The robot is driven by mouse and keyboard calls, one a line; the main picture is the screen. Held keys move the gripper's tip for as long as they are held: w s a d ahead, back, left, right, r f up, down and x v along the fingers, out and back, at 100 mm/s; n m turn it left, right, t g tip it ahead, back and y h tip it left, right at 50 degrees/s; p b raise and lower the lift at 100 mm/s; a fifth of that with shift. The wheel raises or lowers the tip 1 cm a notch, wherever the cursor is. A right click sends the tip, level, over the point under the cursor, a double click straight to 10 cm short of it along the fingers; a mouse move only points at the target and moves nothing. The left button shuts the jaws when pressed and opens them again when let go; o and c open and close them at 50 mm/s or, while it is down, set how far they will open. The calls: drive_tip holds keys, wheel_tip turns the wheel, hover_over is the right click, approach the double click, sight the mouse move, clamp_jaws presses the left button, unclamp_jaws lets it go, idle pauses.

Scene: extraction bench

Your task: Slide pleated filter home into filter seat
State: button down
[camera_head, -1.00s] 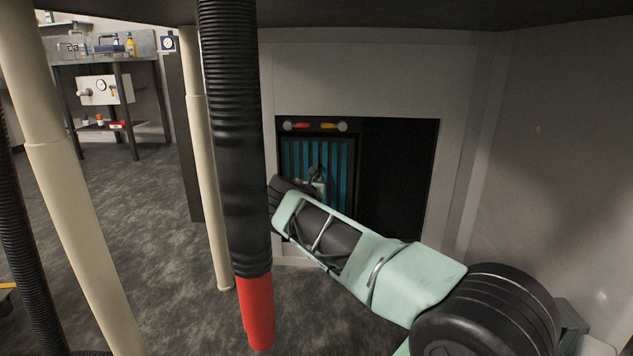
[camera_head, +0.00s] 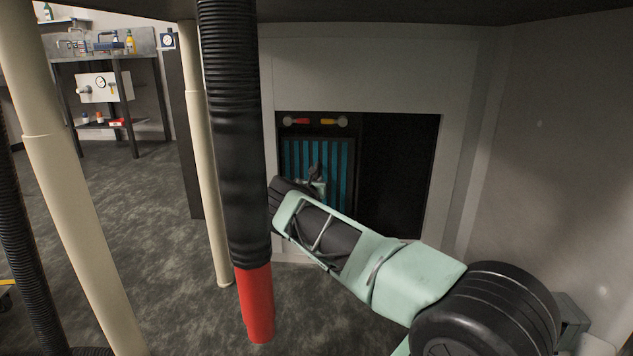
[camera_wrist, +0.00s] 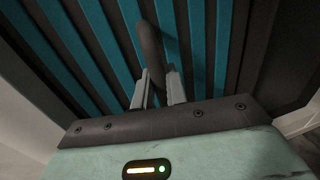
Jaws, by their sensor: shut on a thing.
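The pleated filter (camera_head: 333,158) has blue and black pleats and a dark frame. It stands upright in the left half of a dark opening in the pale wall, and it fills most of the wrist view (camera_wrist: 215,45). My gripper (camera_head: 316,185) is in front of the filter; in the wrist view its fingers (camera_wrist: 158,85) are closed on the dark handle (camera_wrist: 150,45) on the filter's face. The filter seat (camera_head: 398,170) appears to be the dark recess around and beside the filter. Its inside is too dark to make out, and the filter's lower part is hidden behind my arm.
A red and a yellow-handled latch (camera_head: 315,123) sit above the filter. A black hose with a red end (camera_head: 258,305) hangs in front, left of my arm. Pale posts (camera_head: 205,150) stand further left. A workbench (camera_head: 105,60) is at the back left. The grey floor between is open.

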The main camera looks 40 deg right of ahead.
drive_tip(key=shift+f, duration=0.1)
drive_tip(key=c, duration=1.3)
unclamp_jaws()
drive_tip(key=shift+c, duration=0.2)
drive_tip(key=shift+s+f, duration=0.1)
drive_tip(key=shift+f, duration=0.1)
drive_tip(key=p+v, duration=1.7)
drive_tip(key=shift+a+r, duration=0.15)
